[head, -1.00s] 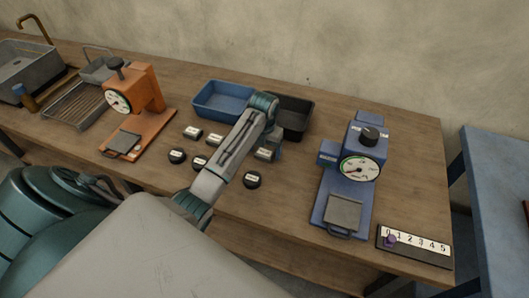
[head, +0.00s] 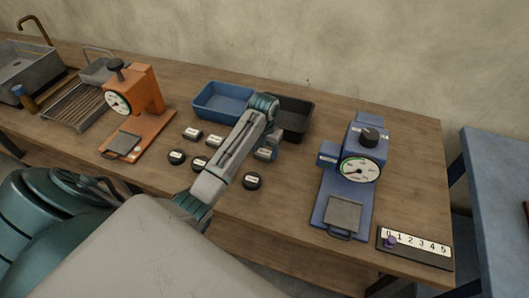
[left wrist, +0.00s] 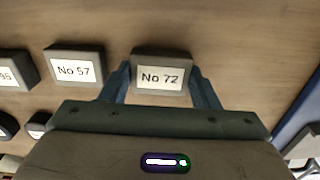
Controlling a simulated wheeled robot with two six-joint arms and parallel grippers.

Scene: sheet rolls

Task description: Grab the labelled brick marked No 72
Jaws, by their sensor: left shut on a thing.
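The brick marked No 72 (left wrist: 161,77) is a dark block with a white label, seen in the left wrist view between the two fingers of my left gripper (left wrist: 162,88). The gripper is shut on it. In the head view my left gripper (head: 266,152) reaches down at the right end of the brick group, and my arm hides most of the held brick. Whether the brick touches the table cannot be told. A brick marked No 57 (left wrist: 75,70) stands to its left in the left wrist view. My right gripper is not in view.
Several round dark pieces, one at the right (head: 252,181), lie near the bricks. A blue tray (head: 221,115) and a black tray (head: 306,122) stand behind. An orange dial device (head: 142,92) is left, a blue one (head: 361,150) right. A numbered strip (head: 415,246) lies at front right.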

